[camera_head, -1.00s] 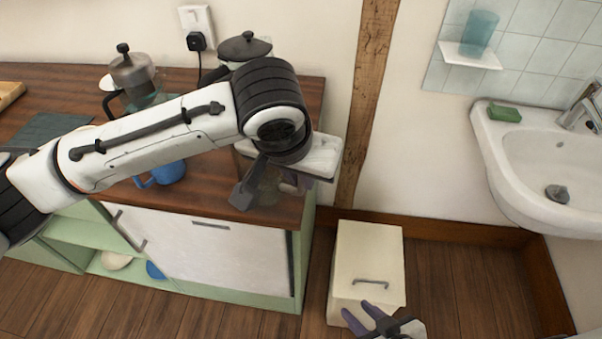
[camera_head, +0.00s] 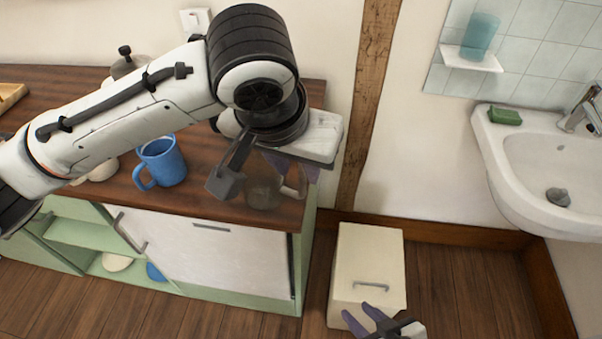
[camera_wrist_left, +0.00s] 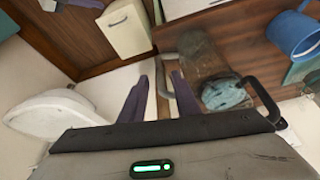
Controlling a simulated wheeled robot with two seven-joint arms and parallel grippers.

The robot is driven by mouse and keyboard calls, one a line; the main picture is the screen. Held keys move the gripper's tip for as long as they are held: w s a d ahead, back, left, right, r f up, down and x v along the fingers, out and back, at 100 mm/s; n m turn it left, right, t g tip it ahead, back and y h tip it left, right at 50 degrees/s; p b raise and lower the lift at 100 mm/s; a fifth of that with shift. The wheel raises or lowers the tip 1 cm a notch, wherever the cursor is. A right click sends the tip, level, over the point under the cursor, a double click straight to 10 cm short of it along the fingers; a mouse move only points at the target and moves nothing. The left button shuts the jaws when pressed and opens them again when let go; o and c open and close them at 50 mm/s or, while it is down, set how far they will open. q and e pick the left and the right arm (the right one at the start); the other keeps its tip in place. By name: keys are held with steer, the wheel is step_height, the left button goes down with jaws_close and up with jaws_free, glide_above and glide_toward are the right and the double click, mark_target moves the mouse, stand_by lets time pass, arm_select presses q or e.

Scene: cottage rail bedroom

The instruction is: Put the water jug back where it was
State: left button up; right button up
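The clear glass water jug (camera_head: 262,194) stands on the wooden counter near its front right corner, partly hidden by my left wrist. In the left wrist view the jug (camera_wrist_left: 201,58) is see-through, with a teal patch at its lower end. Its pale handle (camera_wrist_left: 163,62) points toward my left gripper (camera_wrist_left: 160,100). The purple fingers are apart, with the handle in line with the gap between them; contact is not clear. In the head view my left gripper (camera_head: 290,170) is at the handle side of the jug. My right gripper (camera_head: 367,318) is low at the bottom edge, fingers apart and empty.
A blue mug (camera_head: 162,162) stands left of the jug on the counter (camera_head: 205,170). My left arm hides much of the counter's back. A cream box (camera_head: 368,275) stands on the floor, and a white washbasin (camera_head: 520,165) is at right.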

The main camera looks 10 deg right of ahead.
arm_select(q)
steer(key=v, duration=0.5)
steer(key=shift+s+r, duration=0.15)
steer(key=shift+r, duration=0.25)
